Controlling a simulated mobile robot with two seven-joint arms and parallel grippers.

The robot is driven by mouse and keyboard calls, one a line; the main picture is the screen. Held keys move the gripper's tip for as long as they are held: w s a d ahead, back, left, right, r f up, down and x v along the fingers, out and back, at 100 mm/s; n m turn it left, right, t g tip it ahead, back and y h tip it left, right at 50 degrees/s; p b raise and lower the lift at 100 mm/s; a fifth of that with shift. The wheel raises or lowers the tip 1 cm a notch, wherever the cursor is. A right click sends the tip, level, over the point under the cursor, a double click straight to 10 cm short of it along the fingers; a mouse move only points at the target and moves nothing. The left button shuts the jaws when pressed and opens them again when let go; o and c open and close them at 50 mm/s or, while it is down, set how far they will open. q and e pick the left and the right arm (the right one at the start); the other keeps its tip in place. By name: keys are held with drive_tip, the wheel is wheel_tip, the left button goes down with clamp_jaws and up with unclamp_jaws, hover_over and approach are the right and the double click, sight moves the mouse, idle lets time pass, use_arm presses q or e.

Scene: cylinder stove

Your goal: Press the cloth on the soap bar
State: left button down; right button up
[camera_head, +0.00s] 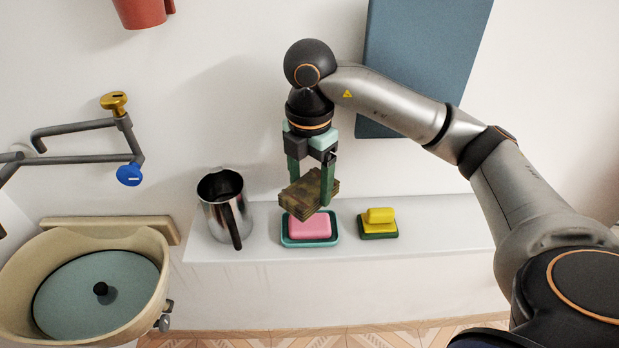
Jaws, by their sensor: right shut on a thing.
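The cloth (305,196) is a folded, mottled brown-green piece. My right gripper (311,178) is shut on it and holds it over the back of the soap bar. The soap bar (309,227) is a pink block in a teal dish (290,242) on the white shelf. The cloth's lower edge overlaps the soap's far edge in the picture; I cannot tell whether they touch. My left gripper is not in view.
A metal pitcher (228,215) stands left of the dish. A yellow piece on a green base (379,224) lies to its right. The shelf (440,228) is clear farther right.

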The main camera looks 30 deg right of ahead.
drive_tip(key=shift+f+b, duration=2.2)
drive_tip(key=shift+f, duration=0.8)
drive_tip(key=shift+f+b, duration=0.25)
drive_tip(key=shift+b, duration=0.1)
drive_tip(key=shift+f, duration=0.2)
drive_tip(key=shift+f, duration=0.1)
